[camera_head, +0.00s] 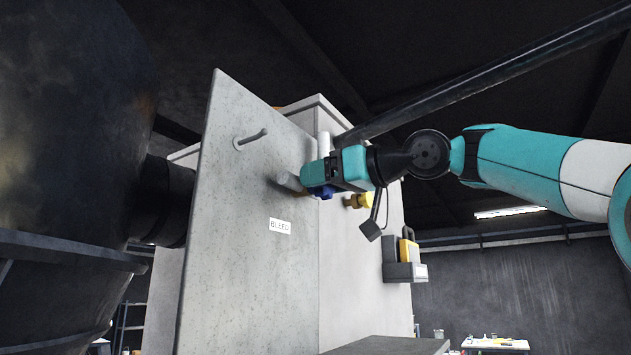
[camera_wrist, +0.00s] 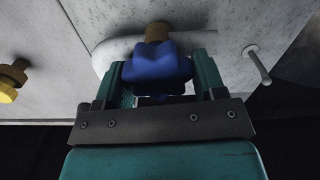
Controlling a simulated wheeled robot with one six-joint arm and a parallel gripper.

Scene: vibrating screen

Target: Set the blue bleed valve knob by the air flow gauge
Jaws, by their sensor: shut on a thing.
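The blue bleed valve knob (camera_wrist: 156,66) is a lobed knob on a brass stem (camera_wrist: 157,32) in the wrist view. My gripper (camera_wrist: 160,80) is shut on the knob, one teal finger on each side. In the head view the blue knob (camera_head: 322,191) shows partly below my gripper (camera_head: 312,178), in front of the panel's right edge. A label reading BLEED (camera_head: 280,226) is on the grey panel (camera_head: 230,270) below and left. I cannot make out an air flow gauge in either view.
A metal peg (camera_head: 251,138) sticks out of the panel at the upper left. A yellow knob (camera_head: 358,201) is to the right of my gripper, also in the wrist view (camera_wrist: 8,90). A holder with a yellow padlock-like item (camera_head: 408,254) hangs on the cabinet. A large dark drum stands left.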

